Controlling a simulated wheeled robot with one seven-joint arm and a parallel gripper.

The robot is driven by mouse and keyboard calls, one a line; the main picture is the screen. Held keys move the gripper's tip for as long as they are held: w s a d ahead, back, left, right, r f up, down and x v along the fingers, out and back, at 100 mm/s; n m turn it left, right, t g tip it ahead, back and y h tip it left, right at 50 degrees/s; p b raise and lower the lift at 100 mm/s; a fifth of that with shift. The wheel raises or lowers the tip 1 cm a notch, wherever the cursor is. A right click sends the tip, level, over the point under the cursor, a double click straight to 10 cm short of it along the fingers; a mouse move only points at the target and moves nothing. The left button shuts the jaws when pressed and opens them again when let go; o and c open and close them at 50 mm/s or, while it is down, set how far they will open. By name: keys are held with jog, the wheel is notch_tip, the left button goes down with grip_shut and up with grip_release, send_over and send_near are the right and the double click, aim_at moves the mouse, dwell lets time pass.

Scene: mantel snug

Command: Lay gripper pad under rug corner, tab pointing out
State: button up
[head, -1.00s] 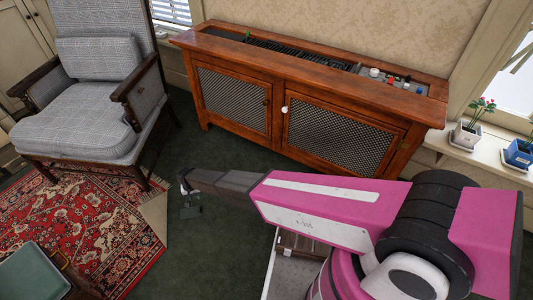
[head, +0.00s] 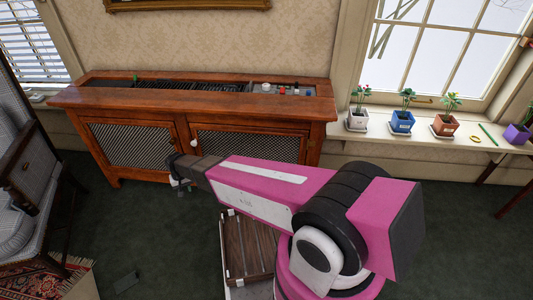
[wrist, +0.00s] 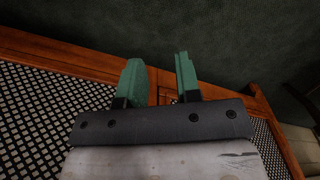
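The patterned red rug (head: 40,278) shows at the lower left of the head view. A plain beige patch (head: 82,288) at its near corner looks like the corner folded back. A small dark grey flat piece (head: 126,282), likely the gripper pad, lies on the carpet just right of that patch; its tab cannot be made out. My gripper (head: 180,184) is in front of the cabinet, up and to the right of the pad. In the wrist view its two green fingers (wrist: 158,76) stand apart with nothing between them. Neither rug nor pad shows there.
A wooden cabinet (head: 190,105) with mesh doors stands along the wall behind my gripper. A plaid armchair (head: 20,180) is at the left edge, by the rug. Potted plants (head: 402,122) line the windowsill at right. Dark green carpet (head: 455,235) is clear at right.

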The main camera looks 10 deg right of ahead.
jog(key=s+d+r+m, duration=0.1)
jog(key=s+d+r, duration=0.1)
jog(key=d+r, duration=0.5)
jog(key=s+d+r+m, duration=0.1)
jog(key=d+r, duration=0.5)
jog(key=d, duration=1.4)
jog(key=s+d+r+m, duration=0.1)
jog(key=s+d+r, duration=0.1)
jog(key=d+r, duration=0.5)
jog(key=d, duration=0.6)
jog(key=shift+s+d+r, duration=0.3)
jog(key=shift+s+d, duration=0.05)
jog(key=shift+s, duration=0.05)
